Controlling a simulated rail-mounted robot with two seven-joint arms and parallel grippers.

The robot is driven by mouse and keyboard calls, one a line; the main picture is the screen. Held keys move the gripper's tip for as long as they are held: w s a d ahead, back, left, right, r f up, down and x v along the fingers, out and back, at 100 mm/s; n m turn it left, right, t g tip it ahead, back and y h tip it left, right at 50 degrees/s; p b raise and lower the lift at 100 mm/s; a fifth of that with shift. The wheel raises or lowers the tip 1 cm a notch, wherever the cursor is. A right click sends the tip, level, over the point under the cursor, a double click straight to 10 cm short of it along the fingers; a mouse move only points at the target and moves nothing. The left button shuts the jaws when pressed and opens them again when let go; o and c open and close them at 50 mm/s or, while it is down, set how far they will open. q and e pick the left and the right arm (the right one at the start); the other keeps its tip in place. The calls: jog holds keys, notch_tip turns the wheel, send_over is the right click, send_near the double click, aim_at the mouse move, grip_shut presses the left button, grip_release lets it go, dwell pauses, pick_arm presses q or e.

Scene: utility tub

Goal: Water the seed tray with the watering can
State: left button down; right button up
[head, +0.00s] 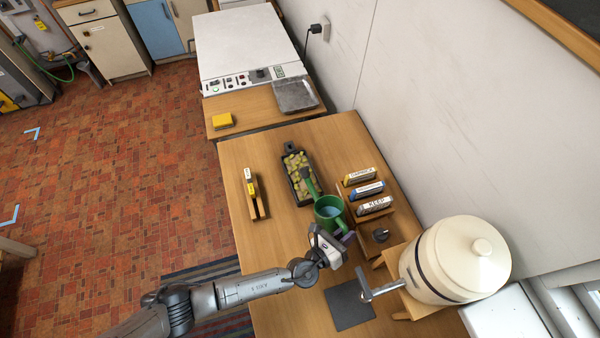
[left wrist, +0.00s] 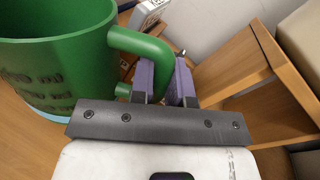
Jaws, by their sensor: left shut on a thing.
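The green watering can (head: 325,222) is at the near end of the dark seed tray (head: 287,167), with its spout (head: 309,183) reaching over the tray. The tray holds several pale green-yellow clumps. A pale blue surface shows inside the can. No stream of water is visible, and I cannot tell how far the can is tilted. My left gripper (head: 342,237) is shut on the can's handle. In the left wrist view, the can (left wrist: 55,65) fills the left side, and its handle (left wrist: 145,43) passes between the purple fingers (left wrist: 163,84). My right gripper is not in view.
A cream crock (head: 455,262) with a metal tap (head: 365,284) stands on a wooden stand to the right. A dark mat (head: 349,308) lies below the tap. Labelled boxes (head: 368,190) stand right of the tray. A wooden holder (head: 255,195) stands left of it. Clear tabletop lies between.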

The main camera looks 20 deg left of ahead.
aim_at(344, 225)
pick_arm(q)
jog(key=shift+w+a+r+p, duration=0.2)
jog(key=shift+w+r+p, duration=0.05)
jog(key=shift+r+p, duration=0.45)
jog(key=shift+w+a+r+n+p, duration=0.2)
jog(key=shift+r+n+p, duration=0.1)
jog(key=shift+r, duration=0.05)
jog(key=shift+w+a+r+n+p, duration=0.15)
jog(key=shift+r+n+p, duration=0.15)
jog(key=shift+r, duration=0.05)
dwell(0.5)
jog(key=shift+w+a+r+p, duration=0.15)
jog(key=shift+r+p, duration=0.3)
jog(key=shift+p, duration=0.05)
jog(key=shift+w+a+r+n+g+p, duration=0.3)
jog(key=shift+w+a+r+n+p, duration=0.1)
jog(key=shift+n, duration=0.1)
dwell(0.7)
jog(key=shift+w+a+r, duration=0.15)
jog(key=shift+w+r, duration=0.05)
jog(key=shift+r, duration=0.05)
dwell(0.3)
jog(key=shift+w+a+r+n+p, duration=0.15)
jog(key=shift+a+r+n+p, duration=0.05)
jog(key=shift+n+p, duration=0.1)
dwell(0.6)
